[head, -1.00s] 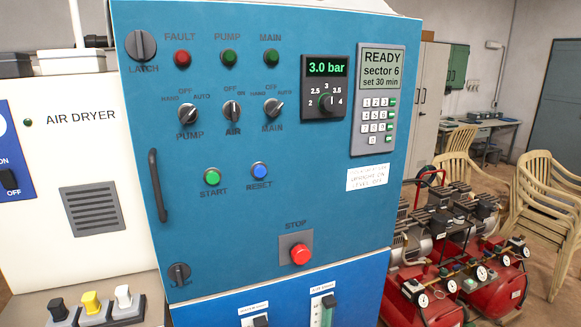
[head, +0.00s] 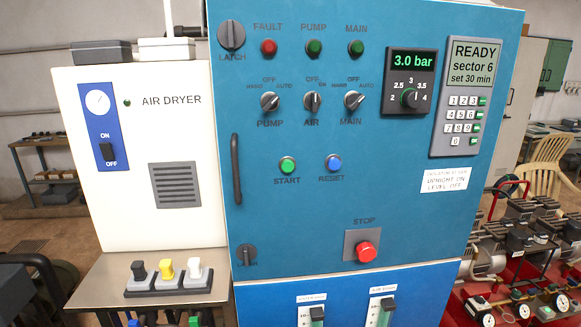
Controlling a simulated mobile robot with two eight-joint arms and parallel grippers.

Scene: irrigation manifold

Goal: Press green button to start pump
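The green START button (head: 287,166) is on the blue control panel (head: 400,210), left of the blue RESET button (head: 333,163). The label START is under it. Above it is the PUMP selector knob (head: 270,102), and at the top is a green PUMP lamp (head: 314,47). The display (head: 474,63) reads READY, sector 6, set 30 min, and the pressure readout (head: 413,62) shows 3.0 bar. Neither of my grippers is in view.
A red STOP button (head: 366,252) sits low on the panel. A dark door handle (head: 236,169) stands out at its left edge. Compressors (head: 530,250) stand at the right.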

